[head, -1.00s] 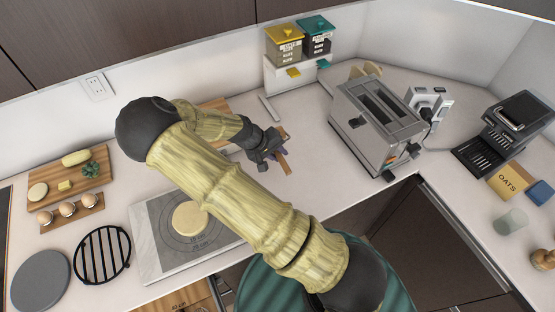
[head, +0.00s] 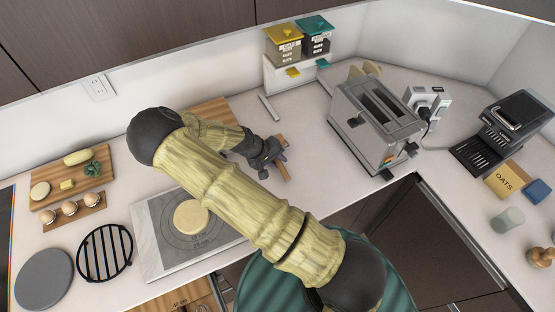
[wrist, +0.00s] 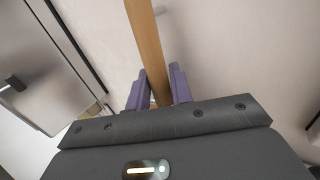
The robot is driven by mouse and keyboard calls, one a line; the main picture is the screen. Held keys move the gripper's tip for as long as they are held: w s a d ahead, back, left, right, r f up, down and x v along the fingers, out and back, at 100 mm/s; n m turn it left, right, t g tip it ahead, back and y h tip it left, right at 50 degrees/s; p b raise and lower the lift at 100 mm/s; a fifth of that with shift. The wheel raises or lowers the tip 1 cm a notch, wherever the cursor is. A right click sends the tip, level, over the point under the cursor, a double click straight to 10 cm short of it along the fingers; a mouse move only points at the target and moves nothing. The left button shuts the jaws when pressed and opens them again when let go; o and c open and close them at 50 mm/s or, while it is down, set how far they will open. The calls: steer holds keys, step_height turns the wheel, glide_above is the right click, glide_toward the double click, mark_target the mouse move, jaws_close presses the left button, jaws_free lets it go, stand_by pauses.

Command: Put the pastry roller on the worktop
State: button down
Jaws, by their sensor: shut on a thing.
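My gripper (head: 279,158) is over the worktop (head: 310,122), left of the toaster. In the wrist view its two purple fingers (wrist: 158,88) are shut on a long, narrow, light-brown wooden piece, which I take for the pastry roller (wrist: 146,40). The roller runs from between the fingers up past the top edge of the picture. In the head view a short part of the roller (head: 286,173) shows beside the fingers, and the gripper hides some of it. I cannot tell whether the roller touches the worktop.
The toaster (head: 376,118) stands close on the right. A dispenser stand (head: 290,74) is behind. A pastry mat (head: 160,250) with dough (head: 191,217) lies left, partly behind my arm. A wooden board (head: 212,112) lies at the back. Some clear worktop lies around the gripper.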

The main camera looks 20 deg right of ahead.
steer(key=shift+f, duration=0.15)
steer(key=c, duration=1.5)
jaws_free()
steer(key=shift+r, duration=0.25)
steer(key=shift+a+r, duration=0.15)
steer(key=shift+a, duration=0.1)
steer(key=b+v, duration=0.3)
steer(key=v, duration=0.8)
steer(key=shift+d+r, duration=0.1)
steer(key=shift+r, duration=0.15)
